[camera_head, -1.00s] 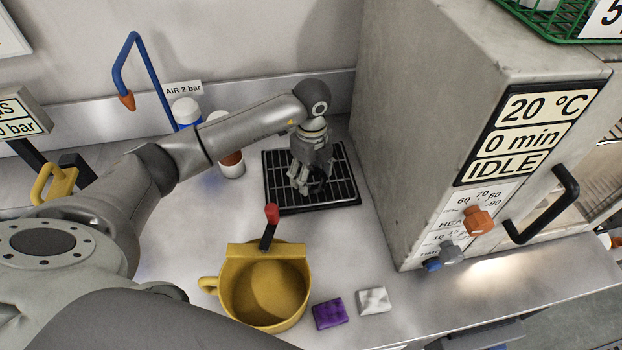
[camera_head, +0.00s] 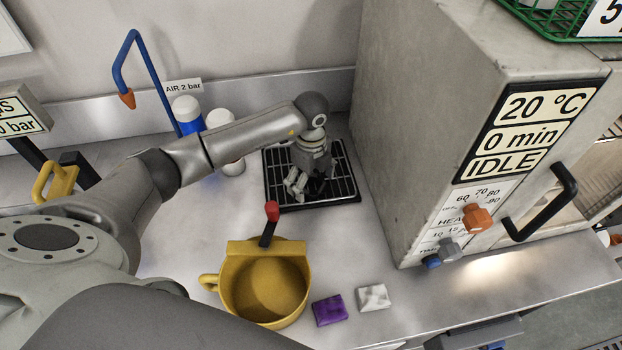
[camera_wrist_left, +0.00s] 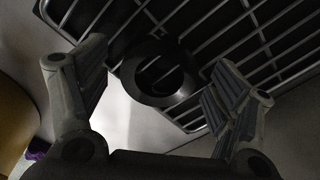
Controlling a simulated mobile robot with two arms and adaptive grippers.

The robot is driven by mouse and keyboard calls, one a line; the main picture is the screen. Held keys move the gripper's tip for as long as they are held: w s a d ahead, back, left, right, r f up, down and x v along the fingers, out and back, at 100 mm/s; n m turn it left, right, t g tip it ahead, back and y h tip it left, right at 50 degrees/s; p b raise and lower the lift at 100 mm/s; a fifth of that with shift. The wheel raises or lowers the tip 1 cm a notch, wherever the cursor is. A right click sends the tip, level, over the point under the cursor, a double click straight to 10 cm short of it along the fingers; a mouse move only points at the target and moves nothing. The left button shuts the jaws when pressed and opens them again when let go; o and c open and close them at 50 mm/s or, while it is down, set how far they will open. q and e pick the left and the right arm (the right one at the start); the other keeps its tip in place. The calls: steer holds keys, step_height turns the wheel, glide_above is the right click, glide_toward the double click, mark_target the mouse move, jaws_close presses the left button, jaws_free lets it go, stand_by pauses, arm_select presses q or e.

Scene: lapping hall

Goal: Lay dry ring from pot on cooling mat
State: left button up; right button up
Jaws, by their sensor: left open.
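The yellow pot (camera_head: 236,292) stands on the bench with a red-tipped black handle at its rim; I see no ring inside it. The black grid cooling mat (camera_head: 345,172) lies behind it, beside the grey oven. My left gripper (camera_head: 305,190) is over the mat, pointing down. In the left wrist view a dark ring (camera_wrist_left: 160,88) lies on the bars of the mat (camera_wrist_left: 262,50), near its edge. The open fingers of my left gripper (camera_wrist_left: 160,105) are on either side of the ring, apart from it. My right gripper is not in view.
The grey oven (camera_head: 400,120) with its IDLE display walls off the right side. A purple block (camera_head: 330,310) and a white block (camera_head: 374,298) lie right of the pot. Two bottles (camera_head: 186,112) stand behind my arm, near a blue air pipe (camera_head: 150,75).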

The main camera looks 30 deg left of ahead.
arm_select(q)
steer(key=shift+r, duration=0.1)
steer(key=shift+r, duration=0.2)
step_height(320, 180, up, 12)
steer(key=b, duration=0.2)
steer(key=shift+f, duration=0.15)
stand_by(0.3)
